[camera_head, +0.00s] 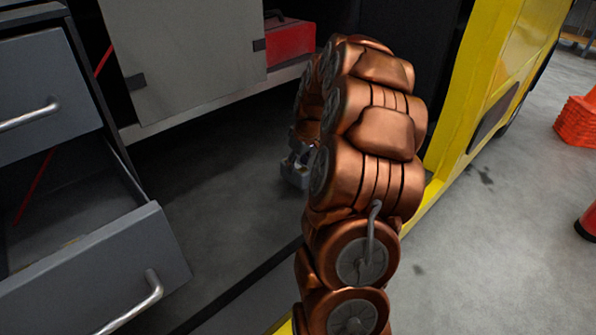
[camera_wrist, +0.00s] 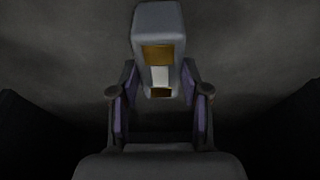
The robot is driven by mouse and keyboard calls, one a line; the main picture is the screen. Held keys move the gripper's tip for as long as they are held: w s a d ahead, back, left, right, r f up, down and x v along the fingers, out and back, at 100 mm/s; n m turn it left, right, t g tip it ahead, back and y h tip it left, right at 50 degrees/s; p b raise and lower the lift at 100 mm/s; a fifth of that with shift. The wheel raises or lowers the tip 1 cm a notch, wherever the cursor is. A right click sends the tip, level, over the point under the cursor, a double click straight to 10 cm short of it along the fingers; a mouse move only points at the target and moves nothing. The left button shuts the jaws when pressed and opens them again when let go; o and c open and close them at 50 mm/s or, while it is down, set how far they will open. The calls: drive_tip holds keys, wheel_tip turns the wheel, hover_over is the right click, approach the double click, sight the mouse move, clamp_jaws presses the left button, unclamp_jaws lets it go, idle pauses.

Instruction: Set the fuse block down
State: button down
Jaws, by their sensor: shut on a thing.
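The fuse block (camera_wrist: 158,22) is a grey block with brass-coloured patches and a white strip on its near side. In the wrist view it stands between the two fingers of my gripper (camera_wrist: 160,88), which is shut on it. The block reaches out beyond the fingertips. In the head view my copper arm hides most of my gripper (camera_head: 297,168), and only a small grey part shows left of the arm. I cannot pick out the block there. What lies right under the block is too dark to tell.
An open grey drawer (camera_head: 95,270) is at the lower left, below another drawer (camera_head: 50,115). A grey panel (camera_head: 185,50) and a red box (camera_head: 290,42) stand at the back. A yellow frame (camera_head: 490,80) is on the right, with orange cones (camera_head: 577,120) beyond. Grey floor (camera_head: 215,195) shows between.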

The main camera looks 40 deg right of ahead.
sight(299, 165)
drive_tip(key=shift+w+d+f, duration=0.1)
drive_tip(key=shift+w+d, duration=0.25)
drive_tip(key=shift+d, duration=0.05)
drive_tip(key=shift+f+b, duration=0.4)
drive_tip(key=shift+f, duration=1.3)
drive_tip(key=shift+f, duration=0.15)
drive_tip(key=c, duration=0.6)
unclamp_jaws()
drive_tip(key=shift+o, duration=0.2)
